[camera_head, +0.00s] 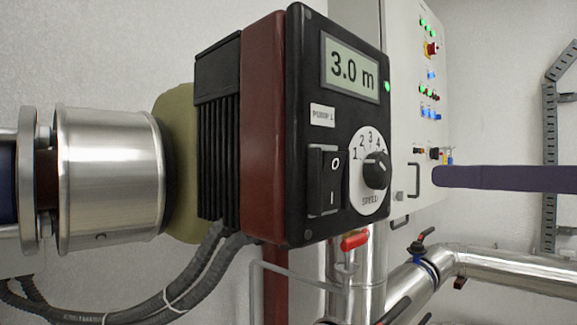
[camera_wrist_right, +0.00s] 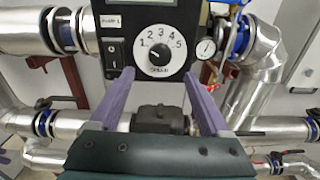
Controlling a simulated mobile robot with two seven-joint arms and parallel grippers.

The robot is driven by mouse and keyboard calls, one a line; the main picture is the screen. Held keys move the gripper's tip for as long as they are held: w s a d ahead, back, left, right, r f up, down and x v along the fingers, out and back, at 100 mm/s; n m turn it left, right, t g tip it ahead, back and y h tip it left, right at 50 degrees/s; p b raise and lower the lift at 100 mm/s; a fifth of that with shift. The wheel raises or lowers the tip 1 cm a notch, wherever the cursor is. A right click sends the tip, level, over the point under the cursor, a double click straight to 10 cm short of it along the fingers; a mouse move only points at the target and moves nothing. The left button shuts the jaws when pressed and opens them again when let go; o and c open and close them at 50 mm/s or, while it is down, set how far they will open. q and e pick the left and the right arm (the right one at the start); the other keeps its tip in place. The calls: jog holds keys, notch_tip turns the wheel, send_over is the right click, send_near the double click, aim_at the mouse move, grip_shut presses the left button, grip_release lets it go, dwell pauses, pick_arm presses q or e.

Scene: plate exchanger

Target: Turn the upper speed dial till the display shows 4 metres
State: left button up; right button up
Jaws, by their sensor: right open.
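The pump unit labelled PUMP 1 (camera_head: 270,120) has a black front with a display (camera_head: 350,69) that reads 3.0 m. Its speed dial (camera_head: 376,170) is a black knob on a white face with numbers, low on the front. The dial also shows in the right wrist view (camera_wrist_right: 160,54), with the numbers 1 to 5 around it. My right gripper (camera_wrist_right: 158,74) is open and empty, its two purple fingers apart with the dial face seen just beyond and between their tips. In the head view one finger of the right gripper (camera_head: 440,177) shows right of the dial, apart from it.
A black rocker switch (camera_head: 326,178) sits left of the dial. A red-handled valve (camera_head: 354,241) and silver pipes (camera_head: 500,268) lie below. A grey control cabinet (camera_head: 418,60) with lit lamps stands behind. A round gauge (camera_wrist_right: 206,48) is right of the dial in the wrist view.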

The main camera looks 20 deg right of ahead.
aim_at(386, 173)
jog(key=p+x, duration=0.2)
jog(key=x, duration=0.1)
jog(key=p+x, duration=0.2)
jog(key=x, duration=0.1)
jog(key=shift+w+r, duration=0.2)
jog(key=shift+r, duration=0.05)
jog(key=shift+w+a+f+p, duration=0.25)
jog(key=shift+w+p, duration=0.2)
jog(key=shift+w, duration=0.05)
grip_shut()
